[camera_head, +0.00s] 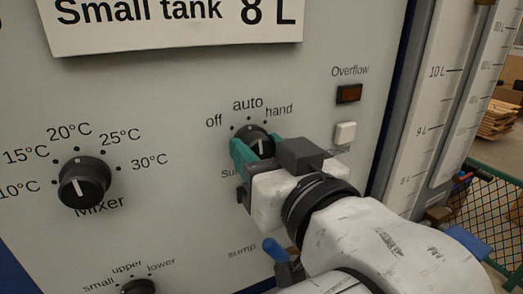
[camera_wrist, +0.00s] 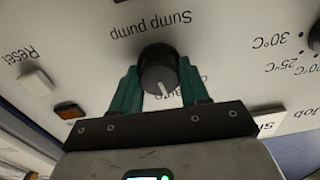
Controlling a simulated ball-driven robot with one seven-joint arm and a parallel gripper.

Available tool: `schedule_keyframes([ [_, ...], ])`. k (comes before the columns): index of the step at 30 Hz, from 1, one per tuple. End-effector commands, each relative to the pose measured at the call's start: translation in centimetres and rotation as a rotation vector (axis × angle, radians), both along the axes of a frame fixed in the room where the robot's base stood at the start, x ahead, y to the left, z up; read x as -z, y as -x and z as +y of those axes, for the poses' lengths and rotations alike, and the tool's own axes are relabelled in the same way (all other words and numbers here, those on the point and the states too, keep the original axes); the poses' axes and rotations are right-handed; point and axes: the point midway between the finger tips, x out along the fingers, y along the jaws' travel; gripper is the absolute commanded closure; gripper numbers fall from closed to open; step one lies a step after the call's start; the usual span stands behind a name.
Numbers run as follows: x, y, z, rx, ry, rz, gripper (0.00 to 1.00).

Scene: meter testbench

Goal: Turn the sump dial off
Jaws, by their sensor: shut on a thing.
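The sump pump dial (camera_head: 254,133) is a round black knob with a white pointer line on the panel, right of the middle in the head view. Off, auto and hand are printed in an arc above it. In the wrist view the dial (camera_wrist: 158,66) appears upside down, its pointer toward the partly covered word auto. My gripper (camera_head: 259,150) is shut on the dial, one teal finger on each side. The fingers (camera_wrist: 159,90) also show in the wrist view. They hide part of the lettering around the knob.
The Mixer dial (camera_head: 84,182) is to the left. A smaller dial (camera_head: 138,287) is at the bottom edge. A blue-handled switch (camera_head: 272,248) sits below my gripper. The Overflow lamp (camera_head: 349,94) and a white Reset button (camera_head: 345,132) are close on the right.

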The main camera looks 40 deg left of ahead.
Motion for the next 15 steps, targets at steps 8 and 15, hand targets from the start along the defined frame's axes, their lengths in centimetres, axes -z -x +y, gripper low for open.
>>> schedule_keyframes([
  [8, 0.1, -0.06, -0.13, 0.004, 0.089, -0.215, 0.86],
  [15, 0.11, -0.01, -0.11, 0.004, 0.163, -0.396, 0.86],
])
